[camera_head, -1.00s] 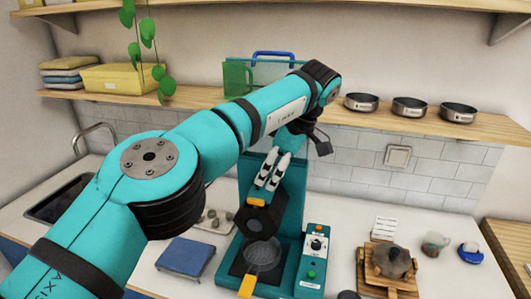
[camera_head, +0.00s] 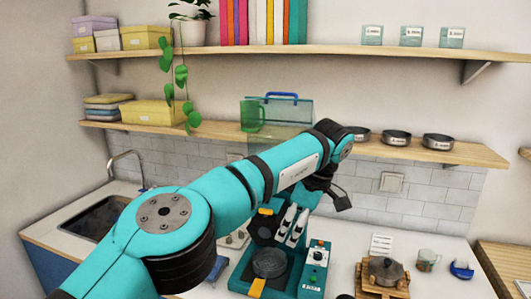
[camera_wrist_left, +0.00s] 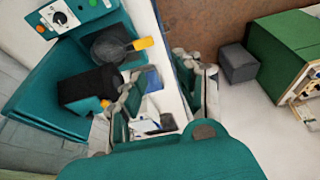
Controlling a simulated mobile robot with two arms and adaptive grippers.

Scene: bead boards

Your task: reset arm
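My left arm (camera_head: 230,195) is teal with black joints and reaches from the lower left across the head view. Its gripper (camera_head: 288,238) points down in front of the teal coffee machine, with its two pale fingers apart and nothing seen between them. In the left wrist view the fingers (camera_wrist_left: 165,95) also stand apart, with the white counter and small items seen beyond the gap. The machine (camera_head: 315,270) has a dial panel on its right and a round dark basket (camera_head: 270,263) with an orange-tipped handle (camera_head: 256,287). My right gripper is not in view.
A wooden shelf (camera_head: 470,153) with three dark bowls and a clear bin (camera_head: 290,108) runs behind the arm. A sink (camera_head: 95,218) is left.

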